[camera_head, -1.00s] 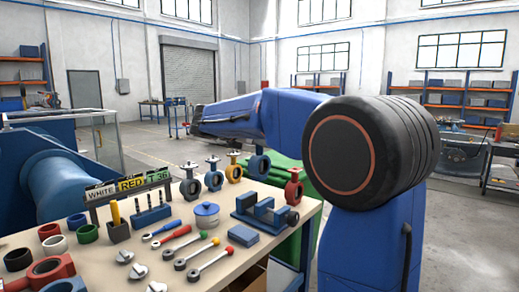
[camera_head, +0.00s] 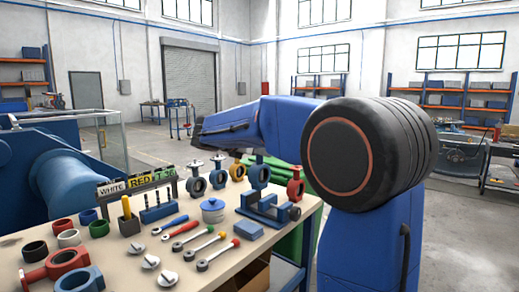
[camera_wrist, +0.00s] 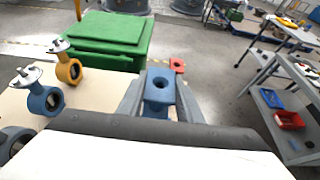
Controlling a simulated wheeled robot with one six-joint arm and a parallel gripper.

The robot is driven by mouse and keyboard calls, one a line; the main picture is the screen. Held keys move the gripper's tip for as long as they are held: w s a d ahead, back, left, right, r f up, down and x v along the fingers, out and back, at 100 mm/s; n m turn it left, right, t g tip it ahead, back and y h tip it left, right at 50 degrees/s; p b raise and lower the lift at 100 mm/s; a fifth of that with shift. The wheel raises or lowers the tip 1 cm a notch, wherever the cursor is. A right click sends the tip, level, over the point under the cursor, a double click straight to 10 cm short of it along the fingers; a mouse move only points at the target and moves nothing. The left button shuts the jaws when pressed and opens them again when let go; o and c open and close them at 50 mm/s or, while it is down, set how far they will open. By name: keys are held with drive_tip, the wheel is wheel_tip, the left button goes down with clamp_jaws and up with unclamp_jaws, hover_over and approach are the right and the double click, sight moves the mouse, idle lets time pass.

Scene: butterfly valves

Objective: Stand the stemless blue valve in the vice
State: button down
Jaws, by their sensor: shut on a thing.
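My gripper (camera_wrist: 160,98) is shut on the stemless blue valve (camera_wrist: 159,84), with a finger on each side. The wrist view shows its square blue top with a round hole and no stem. In the head view the valve (camera_head: 258,174) hangs below my arm, roughly upright, just behind the vice. The blue vice (camera_head: 268,208) stands near the table's right edge, its jaws apart. The valve appears above and beyond the vice opening; the exact gap cannot be told. The gripper's fingers are mostly hidden by my arm in the head view.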

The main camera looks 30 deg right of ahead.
sight(256, 169)
drive_tip(key=shift+f, duration=3.45)
drive_tip(key=c, duration=1.2)
unclamp_jaws()
drive_tip(key=v, duration=1.7)
drive_tip(key=shift+s+a, duration=0.1)
drive_tip(key=shift+a, duration=0.05)
